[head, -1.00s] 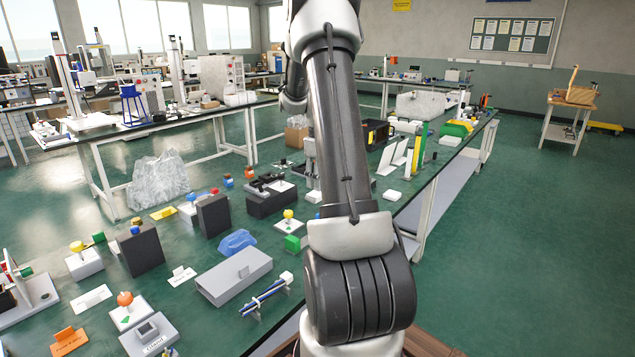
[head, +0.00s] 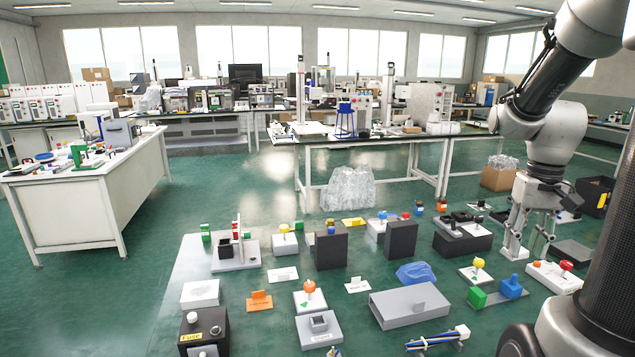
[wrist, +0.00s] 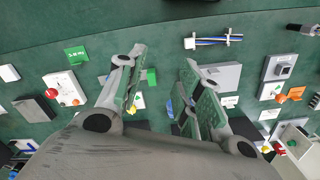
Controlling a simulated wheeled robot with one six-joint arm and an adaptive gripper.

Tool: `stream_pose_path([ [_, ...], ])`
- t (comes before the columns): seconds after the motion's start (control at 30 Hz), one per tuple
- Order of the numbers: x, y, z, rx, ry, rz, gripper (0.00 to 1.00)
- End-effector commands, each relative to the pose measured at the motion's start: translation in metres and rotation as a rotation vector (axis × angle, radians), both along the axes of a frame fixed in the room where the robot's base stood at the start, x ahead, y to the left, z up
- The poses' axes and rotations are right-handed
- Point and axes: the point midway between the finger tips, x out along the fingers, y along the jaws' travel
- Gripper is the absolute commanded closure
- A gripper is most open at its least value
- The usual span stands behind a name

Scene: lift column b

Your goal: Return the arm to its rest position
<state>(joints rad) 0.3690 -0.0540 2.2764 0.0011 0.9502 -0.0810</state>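My arm (head: 560,130) comes in from the right edge of the head view, bent at the elbow, with its forearm and wrist hanging down. My gripper (head: 528,250) points down over the right part of the green table. Its two fingers are spread apart with nothing held between them. In the wrist view my gripper (wrist: 162,62) also shows open, with the table top seen through the gap.
Below and beside the gripper stand a blue block (head: 511,287), a yellow-knobbed plate (head: 478,275) and a red-knobbed box (head: 554,277). A grey box (head: 410,306) and dark upright blocks (head: 331,249) stand further left. Open floor (head: 200,205) lies left of the table.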

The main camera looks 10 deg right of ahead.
Motion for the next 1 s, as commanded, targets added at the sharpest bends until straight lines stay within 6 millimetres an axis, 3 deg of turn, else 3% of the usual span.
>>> stream_pose_path([
  [0.03,-0.014,0.018,0.013,-0.012,-0.032,0.012,0.64],
  [0.2,-0.058,0.066,0.039,-0.039,-0.146,0.076,0.64],
  [0.4,-0.086,0.099,0.059,-0.058,-0.304,0.202,0.64],
  [0.6,-0.087,0.114,0.078,-0.061,-0.404,0.273,0.64],
  [1.0,-0.086,0.116,0.078,-0.059,-0.403,0.281,0.64],
])
